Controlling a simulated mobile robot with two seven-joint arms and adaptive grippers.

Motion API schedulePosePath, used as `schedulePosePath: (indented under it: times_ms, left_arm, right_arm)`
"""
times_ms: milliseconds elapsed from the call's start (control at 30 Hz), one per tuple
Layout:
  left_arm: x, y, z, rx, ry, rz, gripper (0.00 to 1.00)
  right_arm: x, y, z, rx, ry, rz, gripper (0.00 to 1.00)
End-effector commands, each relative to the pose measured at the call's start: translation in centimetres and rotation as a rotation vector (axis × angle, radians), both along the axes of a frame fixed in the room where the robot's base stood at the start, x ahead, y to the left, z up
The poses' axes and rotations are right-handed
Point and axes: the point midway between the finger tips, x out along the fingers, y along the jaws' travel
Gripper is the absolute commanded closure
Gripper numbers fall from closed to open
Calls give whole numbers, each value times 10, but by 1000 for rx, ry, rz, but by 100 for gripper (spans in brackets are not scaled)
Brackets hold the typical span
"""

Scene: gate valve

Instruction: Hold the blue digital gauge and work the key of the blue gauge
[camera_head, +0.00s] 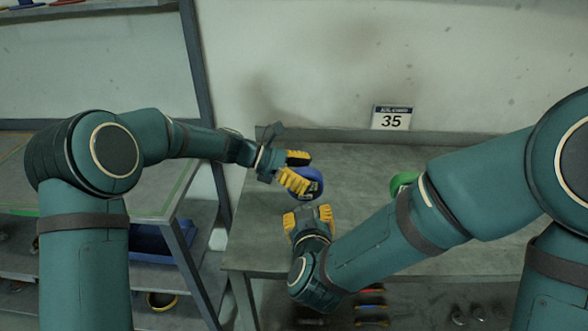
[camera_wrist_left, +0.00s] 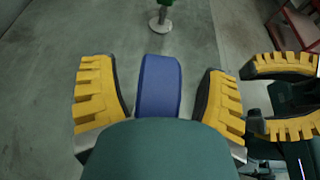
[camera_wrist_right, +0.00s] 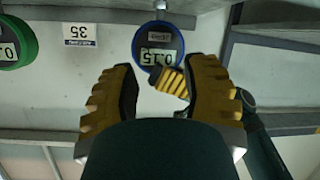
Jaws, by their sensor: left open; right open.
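The blue digital gauge (camera_head: 309,188) stands over the grey bench, partly hidden by my left gripper (camera_head: 295,170). In the left wrist view the blue gauge (camera_wrist_left: 160,85) lies edge-on between the open yellow fingers of my left gripper (camera_wrist_left: 160,95), with a gap on each side. In the right wrist view its round face and display (camera_wrist_right: 157,48) show, and a finger of my left gripper covers its lower part. My right gripper (camera_head: 308,216) is open and empty in front of and below the gauge. I cannot make out the key.
A green gauge (camera_wrist_right: 16,42) stands to one side; it is mostly behind my right arm in the head view (camera_head: 403,181). A card marked 35 (camera_head: 392,118) is at the bench's back. A shelf rack (camera_head: 190,90) stands left of the bench (camera_head: 345,160).

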Motion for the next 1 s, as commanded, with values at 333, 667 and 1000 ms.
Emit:
schedulePosePath:
  times_ms: [333, 667, 1000]
  left_arm:
    - [0, -2, -1, 1, 0, 0, 32]
    - [0, -2, -1, 0, -1, 0, 100]
    - [0, -2, -1, 0, 0, -1, 100]
  right_arm:
    - [0, 0, 0, 0, 0, 0, 54]
    - [0, 0, 0, 0, 0, 0, 54]
    - [0, 0, 0, 0, 0, 0, 100]
